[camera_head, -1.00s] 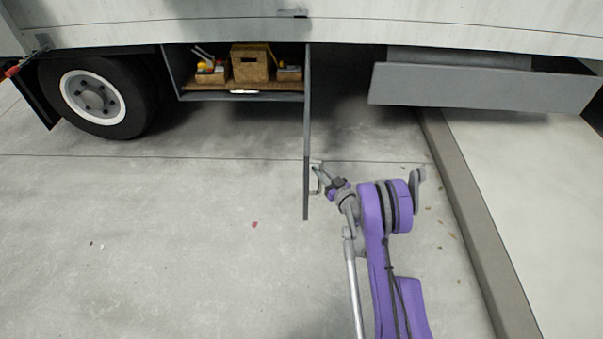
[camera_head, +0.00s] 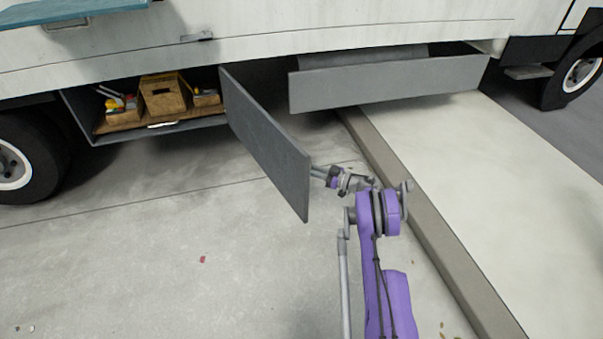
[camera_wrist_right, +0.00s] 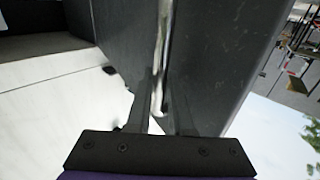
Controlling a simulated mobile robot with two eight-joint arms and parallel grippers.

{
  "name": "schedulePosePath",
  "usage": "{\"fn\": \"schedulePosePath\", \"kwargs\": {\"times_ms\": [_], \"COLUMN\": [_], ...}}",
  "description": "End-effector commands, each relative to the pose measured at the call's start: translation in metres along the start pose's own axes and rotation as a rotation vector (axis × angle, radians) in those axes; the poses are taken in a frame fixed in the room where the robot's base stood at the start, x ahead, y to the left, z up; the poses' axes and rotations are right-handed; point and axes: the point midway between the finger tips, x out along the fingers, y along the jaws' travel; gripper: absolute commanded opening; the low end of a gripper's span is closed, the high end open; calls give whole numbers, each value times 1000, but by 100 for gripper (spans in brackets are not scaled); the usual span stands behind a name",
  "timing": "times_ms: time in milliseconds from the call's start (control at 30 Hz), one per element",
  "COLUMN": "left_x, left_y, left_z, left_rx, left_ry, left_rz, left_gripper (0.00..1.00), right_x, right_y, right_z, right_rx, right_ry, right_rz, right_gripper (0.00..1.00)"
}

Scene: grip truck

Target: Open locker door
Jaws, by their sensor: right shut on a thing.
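The grey locker door (camera_head: 265,145) stands wide open under the truck body, swung outward from the locker (camera_head: 97,128). My right gripper (camera_head: 318,172) is at the outer face of the door near its free edge, shut on the door handle. In the right wrist view, the shiny handle bar (camera_wrist_right: 165,45) runs along the dark door (camera_wrist_right: 215,60), and my right gripper (camera_wrist_right: 158,105) reaches to its lower end. The fingertips are partly hidden there. My left gripper is not in view.
The locker holds a wooden box (camera_head: 163,97) and tools. A grey side panel (camera_head: 390,83) hangs under the truck to the right. A concrete curb (camera_head: 425,215) runs beside my right arm.

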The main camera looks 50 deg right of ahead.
Motion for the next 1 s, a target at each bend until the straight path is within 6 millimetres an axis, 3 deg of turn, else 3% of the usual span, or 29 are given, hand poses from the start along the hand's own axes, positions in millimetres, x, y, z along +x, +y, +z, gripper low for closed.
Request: {"fn": "schedulePosePath", "kwargs": {"times_ms": [333, 367, 533, 833, 1000], "left_x": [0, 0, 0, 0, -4], "left_y": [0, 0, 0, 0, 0], "left_z": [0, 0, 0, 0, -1], "left_rx": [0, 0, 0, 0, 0], "left_ry": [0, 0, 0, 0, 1], "left_rz": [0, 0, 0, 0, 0], "left_gripper": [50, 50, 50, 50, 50], "right_x": [0, 0, 0, -2, -23], "right_y": [1, 1, 1, 1, 2], "right_z": [0, 0, 0, 0, -1], "right_rx": [1, 1, 0, 0, 0], "right_ry": [1, 1, 1, 1, 1], "right_rz": [-2, -1, -1, 0, 3], "right_gripper": [0, 21, 50, 50, 50]}}
